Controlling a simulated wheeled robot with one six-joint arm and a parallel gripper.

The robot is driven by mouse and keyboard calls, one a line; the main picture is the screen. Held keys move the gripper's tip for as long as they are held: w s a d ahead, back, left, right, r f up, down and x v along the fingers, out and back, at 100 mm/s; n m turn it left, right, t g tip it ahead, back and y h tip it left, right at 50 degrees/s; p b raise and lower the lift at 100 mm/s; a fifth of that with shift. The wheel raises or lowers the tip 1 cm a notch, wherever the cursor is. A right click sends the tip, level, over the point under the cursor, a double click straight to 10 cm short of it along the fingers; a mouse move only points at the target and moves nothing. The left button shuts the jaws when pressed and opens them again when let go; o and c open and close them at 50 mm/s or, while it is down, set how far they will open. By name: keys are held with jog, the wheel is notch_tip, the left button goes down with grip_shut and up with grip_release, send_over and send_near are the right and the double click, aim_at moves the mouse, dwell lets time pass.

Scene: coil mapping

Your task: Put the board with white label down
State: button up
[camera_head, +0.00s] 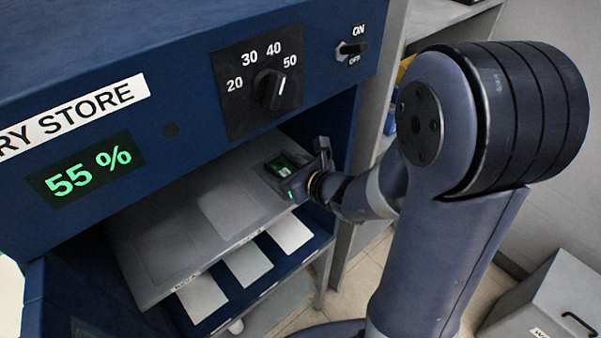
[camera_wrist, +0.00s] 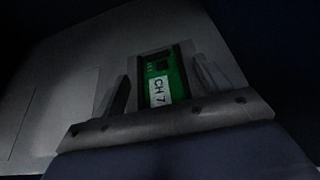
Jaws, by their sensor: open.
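The green board (camera_wrist: 177,78) with a white label reading "CH 7" lies on the grey upper shelf in the wrist view. In the head view the board (camera_head: 281,166) is at the right end of that shelf (camera_head: 160,215), inside the blue cabinet, partly hidden by my gripper.
The blue cabinet (camera_head: 170,130) has a dial, an ON/OFF switch and a "55 %" display above the opening. Paler rectangles mark the shelf to the left, which is empty. A lower shelf (camera_head: 225,280) holds several white pads. A grey bin (camera_head: 555,300) stands at right.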

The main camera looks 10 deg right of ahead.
jog(key=p+v, duration=0.1)
jog(key=v, duration=1.1)
jog(key=shift+p, duration=0.3)
dwell(0.9)
